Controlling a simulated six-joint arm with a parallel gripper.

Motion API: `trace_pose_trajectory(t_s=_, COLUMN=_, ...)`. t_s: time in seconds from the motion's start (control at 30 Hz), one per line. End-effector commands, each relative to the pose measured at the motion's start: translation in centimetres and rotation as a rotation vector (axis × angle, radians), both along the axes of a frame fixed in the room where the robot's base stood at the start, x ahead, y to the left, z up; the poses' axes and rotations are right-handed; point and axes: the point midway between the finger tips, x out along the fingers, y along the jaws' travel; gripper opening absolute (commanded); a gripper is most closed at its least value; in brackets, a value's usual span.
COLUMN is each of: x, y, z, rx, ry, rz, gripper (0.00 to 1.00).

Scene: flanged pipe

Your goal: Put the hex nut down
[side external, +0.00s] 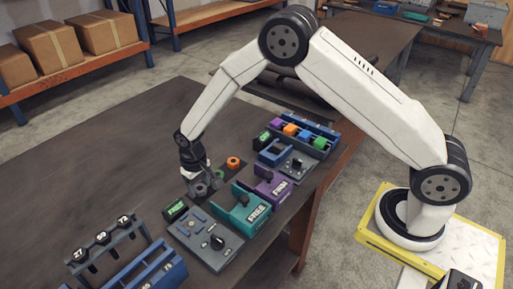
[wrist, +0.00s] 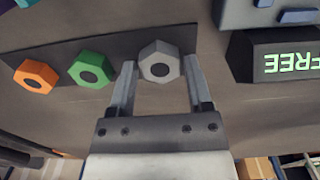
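The grey hex nut (wrist: 146,68) is between the two fingertips of my gripper (wrist: 161,72) in the wrist view. A fingertip lies close against each side, and I see no clear gap. The nut looks about as large as the other nuts, so it is at or just above the dark strip (wrist: 215,40). In the side view my gripper (side external: 199,188) points down at the near end of that strip, and the nut is small and partly hidden there. Whether its underside touches the surface is hidden.
A green nut (wrist: 77,66) and an orange nut (wrist: 22,72) lie in line beside it. A dark block reading FREE (wrist: 290,64) and a grey control box (side external: 207,243) stand close by. A teal FREE fixture (side external: 240,212) stands to the right.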

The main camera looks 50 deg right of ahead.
Motion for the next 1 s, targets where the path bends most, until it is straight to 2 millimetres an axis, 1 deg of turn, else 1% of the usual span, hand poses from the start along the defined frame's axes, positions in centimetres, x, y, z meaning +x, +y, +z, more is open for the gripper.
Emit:
trace_pose_trajectory(t_s=0.03, x=0.0, y=0.0, z=0.0, rx=0.000, ry=0.000, rz=0.000, gripper=0.84)
trace_pose_trajectory(t_s=0.07, x=0.0, y=0.0, z=0.0, rx=0.000, ry=0.000, rz=0.000, gripper=0.88)
trace_pose_trajectory(t_s=0.4, x=0.0, y=0.0, z=0.1, rx=0.000, ry=0.000, rz=0.000, gripper=0.88)
trace_pose_trajectory(t_s=0.57, x=0.0, y=0.0, z=0.6, rx=0.000, ry=-0.001, rz=0.000, gripper=0.88)
trace_pose_trajectory(t_s=0.77, x=0.0, y=0.0, z=2.5, rx=0.001, ry=-0.002, rz=0.000, gripper=0.88)
trace_pose_trajectory(t_s=1.0, x=0.1, y=0.0, z=6.1, rx=0.001, ry=-0.004, rz=0.000, gripper=0.88)
